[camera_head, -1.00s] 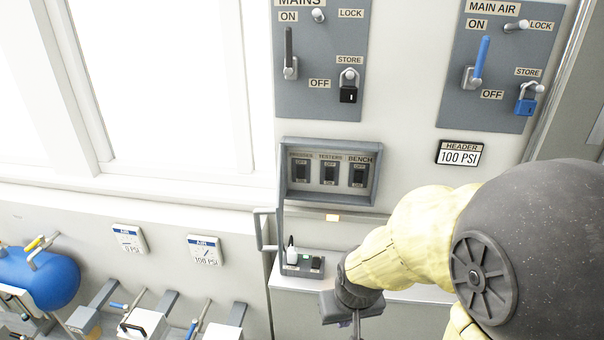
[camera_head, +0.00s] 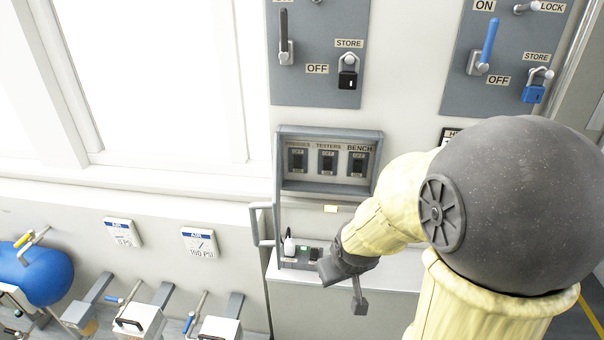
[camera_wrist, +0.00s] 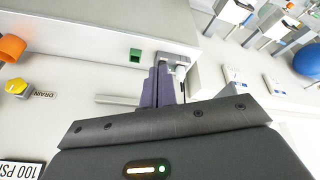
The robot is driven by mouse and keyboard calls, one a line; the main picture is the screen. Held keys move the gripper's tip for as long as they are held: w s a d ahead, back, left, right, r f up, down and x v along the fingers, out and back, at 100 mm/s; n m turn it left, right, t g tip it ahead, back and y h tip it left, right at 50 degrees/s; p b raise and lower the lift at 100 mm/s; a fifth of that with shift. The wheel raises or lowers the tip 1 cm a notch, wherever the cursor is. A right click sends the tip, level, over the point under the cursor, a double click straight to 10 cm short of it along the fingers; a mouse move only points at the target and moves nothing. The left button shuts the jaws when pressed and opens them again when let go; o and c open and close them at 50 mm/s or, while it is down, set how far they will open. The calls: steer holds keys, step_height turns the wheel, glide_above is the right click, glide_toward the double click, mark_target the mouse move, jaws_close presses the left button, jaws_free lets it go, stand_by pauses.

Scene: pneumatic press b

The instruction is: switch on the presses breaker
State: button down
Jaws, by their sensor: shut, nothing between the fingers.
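The breaker box (camera_head: 284,172), a grey open-front case on the wall, holds three dark switches in a row in the head view. The presses breaker (camera_head: 298,160) is the leftmost, beside the testers breaker (camera_head: 328,161) and the bench breaker (camera_head: 359,162). In the head view my dark wrist is below and right of the box, apart from the presses breaker, and the fingertips are not clear.
The mains panel (camera_head: 322,88) and main air panel (camera_head: 512,95) with levers and padlocks are above. A small ledge with a green item (camera_head: 303,247) lies below the box, near my wrist. A grey handle (camera_head: 256,228) sticks out left. A blue tank (camera_head: 45,278) stands far left.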

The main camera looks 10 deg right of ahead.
steer(key=w+d+r+n+t+y, duration=0.1)
steer(key=w+n+t+y, duration=0.3)
steer(key=w+n, duration=0.6)
steer(key=w+r+n+t+y+b, duration=0.1)
steer(key=w+r+n+t+y, duration=0.2)
steer(key=w+n+t, duration=0.3)
steer(key=w+n+y, duration=0.1)
steer(key=w+n, duration=0.3)
steer(key=w, duration=0.2)
steer(key=shift+w+d+t, duration=0.3)
steer(key=shift+d, duration=0.05)
steer(key=shift+w+r, duration=0.1)
steer(key=p, duration=0.4)
glide_toward(294, 167)
steer(key=w+a, duration=0.1)
steer(key=a, duration=0.3)
steer(key=w, duration=0.1)
steer(key=w+d+p, duration=0.1)
steer(key=w+p, duration=0.1)
steer(key=w, duration=0.1)
steer(key=shift+w+d+f, duration=0.1)
steer(key=shift+d+f, duration=0.1)
steer(key=shift+f, duration=0.1)
